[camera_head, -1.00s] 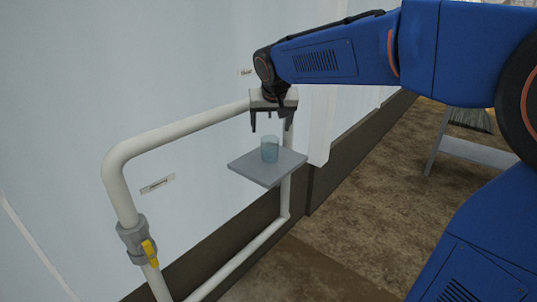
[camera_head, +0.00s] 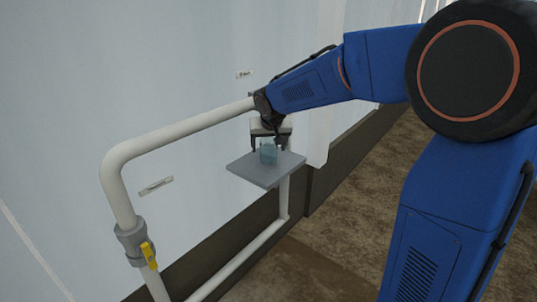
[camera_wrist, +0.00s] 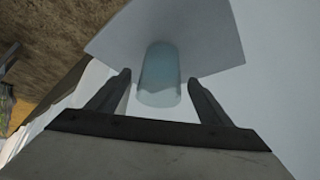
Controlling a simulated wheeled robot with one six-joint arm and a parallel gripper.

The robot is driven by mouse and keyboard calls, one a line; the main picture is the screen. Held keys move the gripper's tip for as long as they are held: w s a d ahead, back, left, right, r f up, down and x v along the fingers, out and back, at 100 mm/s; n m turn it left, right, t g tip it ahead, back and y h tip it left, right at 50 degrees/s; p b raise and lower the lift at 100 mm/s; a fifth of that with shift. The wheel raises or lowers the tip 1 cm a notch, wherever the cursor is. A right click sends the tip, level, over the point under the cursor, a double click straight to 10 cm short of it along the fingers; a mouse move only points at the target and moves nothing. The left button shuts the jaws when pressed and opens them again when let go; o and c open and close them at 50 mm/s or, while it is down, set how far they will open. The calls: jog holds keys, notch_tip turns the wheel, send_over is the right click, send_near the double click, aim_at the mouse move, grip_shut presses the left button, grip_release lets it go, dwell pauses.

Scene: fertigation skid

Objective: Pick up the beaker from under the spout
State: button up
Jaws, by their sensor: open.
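The beaker (camera_head: 268,153) is a small clear cup with bluish liquid, upright on a grey square plate (camera_head: 262,174). My gripper (camera_head: 267,146) is open and points down over the beaker in the head view, its fingers reaching down to about the beaker's upper part. In the wrist view the beaker (camera_wrist: 159,75) lies between and slightly beyond the two open fingertips (camera_wrist: 159,77), with a gap on each side. The plate (camera_wrist: 205,35) shows behind it. I cannot make out a spout; my gripper and arm cover the space above the beaker.
A pale wall (camera_head: 60,120) stands close behind. Brown floor (camera_head: 330,250) lies open at the right.

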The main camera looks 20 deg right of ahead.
jog(key=x, duration=0.2)
jog(key=shift+w+f, duration=0.1)
jog(key=shift+f, duration=0.15)
jog(key=c, duration=1.3)
jog(key=shift+r, duration=0.15)
